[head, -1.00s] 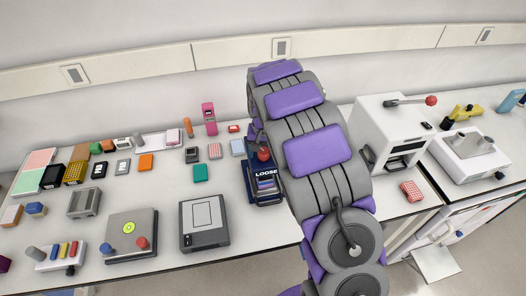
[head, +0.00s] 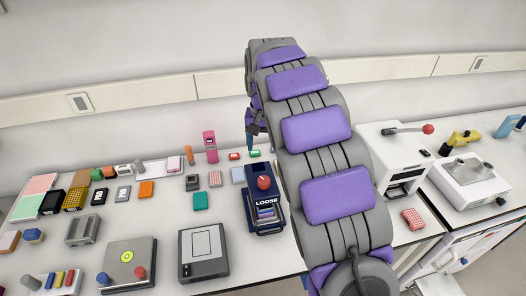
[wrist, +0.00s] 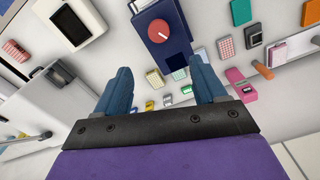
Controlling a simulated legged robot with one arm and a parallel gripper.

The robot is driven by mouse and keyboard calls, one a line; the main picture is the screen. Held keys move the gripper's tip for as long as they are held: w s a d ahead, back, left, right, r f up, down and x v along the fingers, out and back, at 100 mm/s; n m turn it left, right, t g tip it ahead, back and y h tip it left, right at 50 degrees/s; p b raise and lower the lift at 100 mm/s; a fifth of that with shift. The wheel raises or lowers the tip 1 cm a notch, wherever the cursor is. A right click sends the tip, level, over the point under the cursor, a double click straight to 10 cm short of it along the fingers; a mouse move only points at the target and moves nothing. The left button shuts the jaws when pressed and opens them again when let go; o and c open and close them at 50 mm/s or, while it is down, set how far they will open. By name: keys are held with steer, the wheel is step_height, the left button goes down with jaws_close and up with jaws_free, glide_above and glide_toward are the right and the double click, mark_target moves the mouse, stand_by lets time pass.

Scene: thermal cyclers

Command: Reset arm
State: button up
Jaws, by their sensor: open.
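My gripper (wrist: 160,92) shows in the wrist view with its two blue fingers spread apart and nothing between them. It hangs above the bench, with the dark blue box labelled LOOSE (head: 264,208) beyond the fingertips. That box has a red knob on top and also shows in the wrist view (wrist: 178,52). In the head view my arm arches up over the bench, and one blue fingertip (head: 250,141) shows left of it near the back wall. The rest of the gripper is hidden behind my arm there.
A white machine with a lever (head: 394,160) stands right of my arm, with a red rack (head: 412,219) in front. A grey tablet-like device (head: 203,252) and a grey box with knobs (head: 128,262) lie at the front left. Small blocks crowd the left bench.

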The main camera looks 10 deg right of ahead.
steer(key=shift+r, duration=0.15)
stand_by(0.3)
steer(key=s+f+n+b, duration=0.1)
steer(key=s+f+b, duration=0.1)
steer(key=s, duration=1.2)
steer(key=s+f+n+g+b, duration=0.1)
steer(key=s+f+b, duration=0.1)
steer(key=s, duration=1.2)
steer(key=s+f+n+b, duration=0.1)
steer(key=s+f, duration=0.3)
steer(key=s, duration=1)
steer(key=shift+g+b, duration=0.4)
steer(key=shift+b, duration=0.5)
